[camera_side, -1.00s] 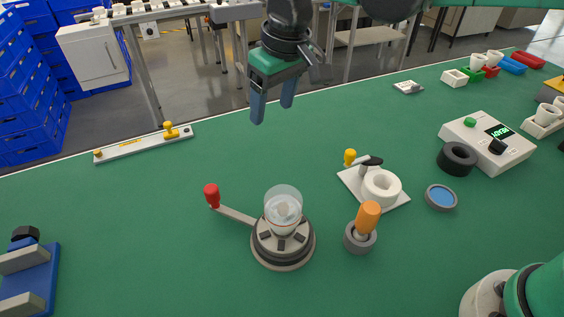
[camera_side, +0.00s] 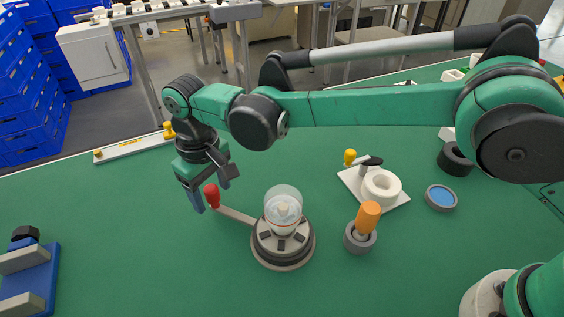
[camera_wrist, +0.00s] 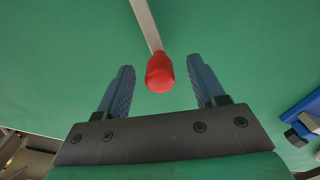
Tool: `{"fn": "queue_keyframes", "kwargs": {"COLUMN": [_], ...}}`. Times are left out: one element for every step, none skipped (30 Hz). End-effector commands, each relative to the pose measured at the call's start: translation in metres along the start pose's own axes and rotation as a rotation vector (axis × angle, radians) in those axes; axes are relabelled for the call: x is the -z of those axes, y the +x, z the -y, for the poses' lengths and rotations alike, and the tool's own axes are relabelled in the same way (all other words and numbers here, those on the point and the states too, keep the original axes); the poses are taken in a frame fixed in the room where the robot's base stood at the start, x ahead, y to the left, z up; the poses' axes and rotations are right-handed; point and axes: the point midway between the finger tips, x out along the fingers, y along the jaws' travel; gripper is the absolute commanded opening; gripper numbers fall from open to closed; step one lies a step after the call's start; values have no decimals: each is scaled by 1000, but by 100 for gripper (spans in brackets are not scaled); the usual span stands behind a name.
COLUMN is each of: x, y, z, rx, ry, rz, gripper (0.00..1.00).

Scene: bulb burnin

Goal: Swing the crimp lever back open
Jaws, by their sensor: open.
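The crimp lever (camera_side: 235,215) is a flat grey bar with a red knob (camera_side: 211,195) at its outer end. It reaches up and left from the round grey and black crimp base (camera_side: 283,249). A clear glass bulb (camera_side: 283,203) stands upright on the base with a pale part inside. My gripper (camera_side: 212,196) is open at the red knob. In the wrist view the red knob (camera_wrist: 160,73) lies between the two blue fingers of my gripper (camera_wrist: 160,85), with a gap on each side. The lever bar (camera_wrist: 145,25) runs up from the knob there.
Right of the base are an orange-handled tool (camera_side: 367,217) in a grey ring, a white plate with a white ring (camera_side: 382,187), and a blue-faced disc (camera_side: 441,197). A blue fixture (camera_side: 38,270) is at left. A long rail (camera_side: 130,147) lies behind.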

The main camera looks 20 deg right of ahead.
Motion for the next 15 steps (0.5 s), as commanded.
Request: {"fn": "queue_keyframes", "kwargs": {"x": [0,0,0,0,0,0,0,0,0,0,0,0,0,0,0], "y": [1,2,2,2,1,1,1,1,1,1,1,1,1,1,1], "z": [0,0,0,0,0,0,0,0,0,0,0,0,0,0,0], "rx": [0,0,0,0,0,0,0,0,0,0,0,0,0,0,0], "ry": [0,0,0,0,0,0,0,0,0,0,0,0,0,0,0], "rz": [0,0,0,0,0,0,0,0,0,0,0,0,0,0,0], "gripper": [63,63,63,63,63,63,63,54,43,34,26,14,6,0,0]}}
